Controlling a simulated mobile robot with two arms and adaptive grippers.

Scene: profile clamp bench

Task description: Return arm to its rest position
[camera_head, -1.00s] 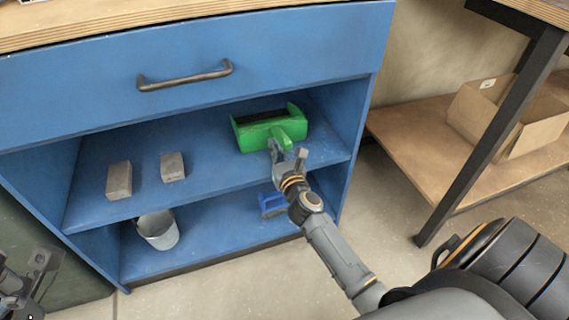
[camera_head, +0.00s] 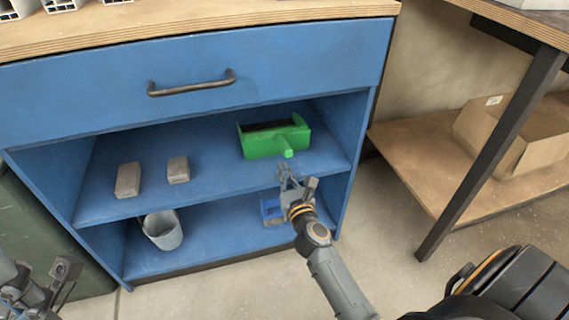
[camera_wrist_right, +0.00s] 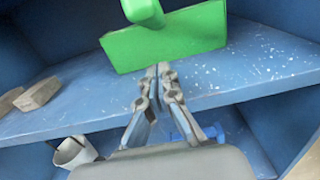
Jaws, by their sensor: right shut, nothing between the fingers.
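My right gripper (camera_head: 285,172) is shut and empty, just in front of the upper shelf's edge. It is below and apart from the handle of a green dustpan-like holder (camera_head: 262,145), which sits on the blue upper shelf (camera_head: 215,182). In the right wrist view, the shut fingertips (camera_wrist_right: 160,70) show against the lower edge of the green holder (camera_wrist_right: 175,42), with its handle above. My left gripper (camera_head: 62,272) is partly in view at the lower left corner, away from the shelves; its fingers are not clear enough to judge.
Two grey blocks (camera_head: 128,180) (camera_head: 178,170) lie on the upper shelf. A grey bucket (camera_head: 163,232) and a blue object (camera_head: 270,210) are on the lower shelf. A drawer handle (camera_head: 192,85) juts out above. A table leg (camera_head: 490,155) and cardboard box (camera_head: 535,145) stand right. Floor in front is clear.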

